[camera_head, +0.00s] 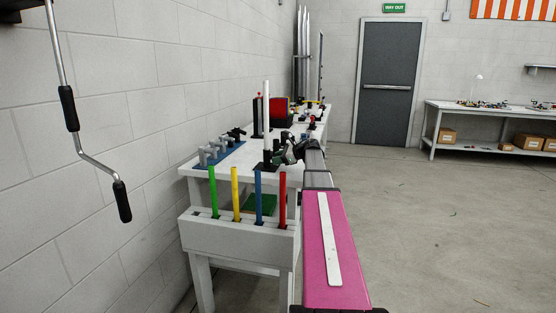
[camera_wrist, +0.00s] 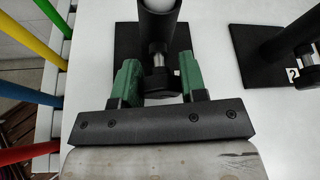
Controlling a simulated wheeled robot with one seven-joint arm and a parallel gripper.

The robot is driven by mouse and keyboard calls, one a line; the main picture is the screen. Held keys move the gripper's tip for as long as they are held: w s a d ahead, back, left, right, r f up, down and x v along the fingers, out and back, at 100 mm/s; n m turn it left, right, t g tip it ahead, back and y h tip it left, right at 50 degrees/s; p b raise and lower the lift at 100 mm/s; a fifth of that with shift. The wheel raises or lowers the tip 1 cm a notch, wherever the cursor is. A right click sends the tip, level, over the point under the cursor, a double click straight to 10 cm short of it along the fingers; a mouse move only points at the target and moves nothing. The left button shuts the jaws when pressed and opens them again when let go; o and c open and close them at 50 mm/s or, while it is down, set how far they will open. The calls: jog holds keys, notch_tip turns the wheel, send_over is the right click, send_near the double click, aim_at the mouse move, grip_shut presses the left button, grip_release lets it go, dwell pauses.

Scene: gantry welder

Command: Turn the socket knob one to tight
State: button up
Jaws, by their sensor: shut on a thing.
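Socket one is a black upright tube (camera_wrist: 158,20) on a black square plate (camera_wrist: 127,38) in the wrist view. Its knob (camera_wrist: 160,84) is dark and sticks out low at the front, on a short metal shaft. My gripper (camera_wrist: 157,74) has green fingers on both sides of the knob and is shut on it. In the head view my gripper (camera_head: 290,153) is beside the socket, and a white rod (camera_head: 267,105) stands upright in it. The fingers hide the knob's sides, so its turn angle cannot be told.
A second black socket (camera_wrist: 275,50), marked 2, stands to the right in the wrist view. Green, yellow, blue and red rods (camera_head: 236,195) stand in a white rack (camera_head: 200,235) at the table's near end. Blue-based clamps (camera_head: 212,155) lie left on the white table.

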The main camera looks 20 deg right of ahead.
jog(key=shift+m, duration=0.3)
jog(key=m+g+y, duration=0.1)
jog(key=m+g, duration=0.1)
jog(key=m, duration=0.1)
jog(key=shift+w+d, duration=0.1)
jog(key=shift+w, duration=0.05)
jog(key=m+g+y, duration=0.2)
jog(key=m, duration=0.1)
jog(key=shift+m, duration=0.4)
dwell(0.5)
jog(key=o, duration=0.9)
jog(key=v, duration=1)
jog(key=shift+d+f, duration=0.1)
jog(key=shift+d, duration=0.3)
